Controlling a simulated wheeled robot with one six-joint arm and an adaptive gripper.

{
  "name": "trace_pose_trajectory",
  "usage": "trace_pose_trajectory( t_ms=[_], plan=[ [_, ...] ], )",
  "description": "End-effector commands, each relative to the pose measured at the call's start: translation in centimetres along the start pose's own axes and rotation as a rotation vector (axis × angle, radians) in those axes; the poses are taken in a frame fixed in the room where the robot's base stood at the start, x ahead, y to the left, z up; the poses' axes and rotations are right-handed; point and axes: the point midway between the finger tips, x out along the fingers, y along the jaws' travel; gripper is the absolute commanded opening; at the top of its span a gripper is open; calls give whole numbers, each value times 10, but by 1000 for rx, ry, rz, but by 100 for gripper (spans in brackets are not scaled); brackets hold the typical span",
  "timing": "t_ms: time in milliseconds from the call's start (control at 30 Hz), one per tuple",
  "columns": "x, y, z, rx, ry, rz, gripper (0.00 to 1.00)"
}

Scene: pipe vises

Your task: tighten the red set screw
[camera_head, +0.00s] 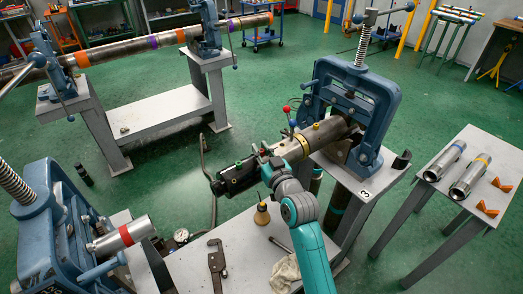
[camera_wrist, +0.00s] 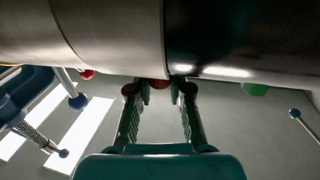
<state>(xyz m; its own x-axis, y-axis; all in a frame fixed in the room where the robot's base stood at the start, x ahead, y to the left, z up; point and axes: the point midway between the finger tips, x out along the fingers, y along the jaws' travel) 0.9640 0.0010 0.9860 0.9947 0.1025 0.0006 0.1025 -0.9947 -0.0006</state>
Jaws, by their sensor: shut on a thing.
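The red set screw (camera_wrist: 159,84) shows as a red rounded head on the underside of the pipe assembly in the wrist view, between my fingertips. My gripper (camera_wrist: 160,92) is shut on it, with the fingers reaching up from the bottom of the picture. In the head view my gripper (camera_head: 270,168) meets the near side of the assembly, where a black tool body (camera_head: 237,177) joins the metal pipe (camera_head: 323,132). A green screw (camera_wrist: 254,89) sits farther right on the dark part in the wrist view. The screw's tip is hidden inside the body.
The pipe is held in a blue vise (camera_head: 384,95) on a grey bench. A brass oil can (camera_head: 262,216), a pipe wrench (camera_head: 216,262) and a rag (camera_head: 286,272) lie on the near bench. A side table (camera_head: 462,205) holds pipe pieces at right.

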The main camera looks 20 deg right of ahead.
Motion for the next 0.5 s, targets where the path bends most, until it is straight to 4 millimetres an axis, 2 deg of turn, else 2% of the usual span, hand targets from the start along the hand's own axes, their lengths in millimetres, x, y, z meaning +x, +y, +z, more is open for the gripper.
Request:
trace_pose_trajectory(
  t_ms=[500],
  plan=[
    [0,-2,-1,-2,2,243,0]
  ],
)
